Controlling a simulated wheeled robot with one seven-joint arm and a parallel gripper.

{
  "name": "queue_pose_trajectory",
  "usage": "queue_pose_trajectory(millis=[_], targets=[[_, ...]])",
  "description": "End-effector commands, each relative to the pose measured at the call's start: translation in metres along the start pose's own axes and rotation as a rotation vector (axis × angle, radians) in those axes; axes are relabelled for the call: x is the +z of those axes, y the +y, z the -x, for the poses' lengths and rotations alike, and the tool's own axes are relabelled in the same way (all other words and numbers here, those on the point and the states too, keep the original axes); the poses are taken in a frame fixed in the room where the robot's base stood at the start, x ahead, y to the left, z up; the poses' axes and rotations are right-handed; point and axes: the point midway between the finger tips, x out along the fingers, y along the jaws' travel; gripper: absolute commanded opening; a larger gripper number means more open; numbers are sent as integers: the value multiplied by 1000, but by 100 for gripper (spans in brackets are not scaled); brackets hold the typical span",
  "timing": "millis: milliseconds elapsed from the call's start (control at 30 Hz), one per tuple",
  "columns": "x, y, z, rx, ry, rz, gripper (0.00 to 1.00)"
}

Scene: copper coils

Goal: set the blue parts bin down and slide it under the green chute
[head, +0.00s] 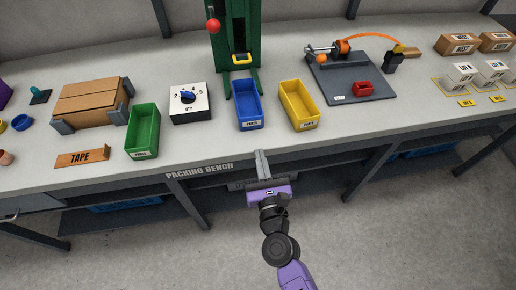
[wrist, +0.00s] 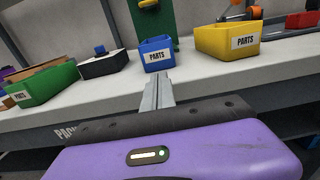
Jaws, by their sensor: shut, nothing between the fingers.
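The blue parts bin (head: 249,108) stands upright on the bench, right in front of the green chute (head: 239,45), with its back end between the chute's lower legs. A yellow piece (head: 241,59) sits low on the chute, above the bin's back end. In the wrist view the blue bin (wrist: 157,54) shows its PARTS label, with the chute (wrist: 155,18) behind it. My gripper (head: 260,155) is shut and empty at the bench's front edge, apart from the bin and in front of it. Its closed fingers (wrist: 156,90) point toward the bin.
A yellow bin (head: 299,106) stands close on the blue bin's right. A dial box (head: 189,103) and a green bin (head: 143,131) stand on its left. A red-knobbed lever (head: 213,25) is beside the chute. Bare bench (head: 215,140) lies in front of the blue bin.

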Motion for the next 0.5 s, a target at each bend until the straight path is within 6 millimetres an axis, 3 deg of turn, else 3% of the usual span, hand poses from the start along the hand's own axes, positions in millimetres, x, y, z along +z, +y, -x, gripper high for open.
queue_pose_trajectory(millis=[200,400,500], targets=[[-2,0,36,-1,2,-2,0],[0,0,54,0,0,-2,0],[12,2,57,2,0,-1,0]])
